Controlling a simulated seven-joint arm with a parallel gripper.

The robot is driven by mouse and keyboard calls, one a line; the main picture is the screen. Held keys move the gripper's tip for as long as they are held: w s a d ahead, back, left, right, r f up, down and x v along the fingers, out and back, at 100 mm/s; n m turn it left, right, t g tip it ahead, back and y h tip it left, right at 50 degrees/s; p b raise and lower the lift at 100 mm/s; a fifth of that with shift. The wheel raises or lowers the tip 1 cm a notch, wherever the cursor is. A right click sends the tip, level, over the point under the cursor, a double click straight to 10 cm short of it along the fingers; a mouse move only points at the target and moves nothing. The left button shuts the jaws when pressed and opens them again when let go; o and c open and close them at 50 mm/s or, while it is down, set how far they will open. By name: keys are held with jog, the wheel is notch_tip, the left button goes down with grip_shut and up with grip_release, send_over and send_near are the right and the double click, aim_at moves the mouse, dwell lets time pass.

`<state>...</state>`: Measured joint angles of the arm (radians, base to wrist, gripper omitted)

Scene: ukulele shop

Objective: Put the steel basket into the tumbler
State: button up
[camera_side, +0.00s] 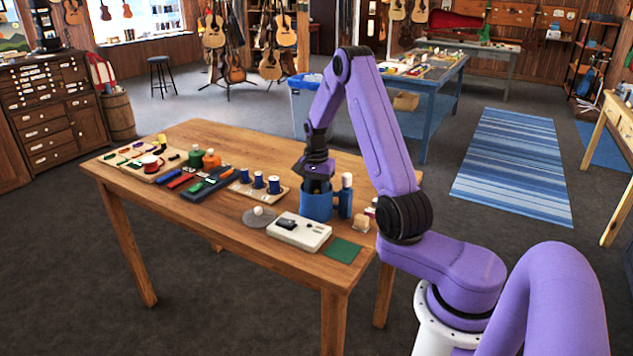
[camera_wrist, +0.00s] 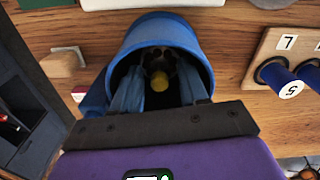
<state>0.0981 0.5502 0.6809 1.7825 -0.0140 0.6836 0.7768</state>
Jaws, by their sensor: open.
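The tumbler is most likely the blue, open-topped cylinder (camera_side: 316,206) near the right end of the wooden table. Its blue rim (camera_wrist: 160,24) shows in the wrist view. My gripper (camera_side: 317,183) points down at the cylinder's mouth. In the wrist view my gripper (camera_wrist: 158,76) is open, its two fingers spread apart and reaching into the mouth. Between the fingers, inside the dark cylinder, is a dark grey piece with a yellow knob (camera_wrist: 159,82). This may be the steel basket, but most of it is hidden by shadow and the cylinder wall.
A blue bottle (camera_side: 346,197) stands close right of the cylinder. A white device (camera_side: 300,232) lies in front, with a green mat (camera_side: 343,250) beside it. A wooden rack with blue spools (camera_side: 258,180) stands left. A small wooden block (camera_wrist: 63,62) is nearby.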

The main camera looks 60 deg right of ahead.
notch_tip(320, 180, up, 11)
jog(key=w+a+r+n, duration=0.1)
jog(key=a+r+n, duration=0.2)
jog(key=a+n, duration=0.75)
jog(key=s+a+n, duration=0.2)
jog(key=s+a, duration=0.1)
jog(key=a, duration=0.4)
jog(key=s+a+n, duration=0.2)
jog(key=s+a, duration=0.1)
jog(key=a, duration=0.5)
jog(key=s+a+n, duration=0.2)
jog(key=s+n, duration=0.5)
jog(key=s, duration=0.4)
jog(key=s+a+n, duration=0.3)
jog(key=s+n, duration=0.4)
jog(key=s, duration=0.5)
jog(key=shift+f, duration=0.35)
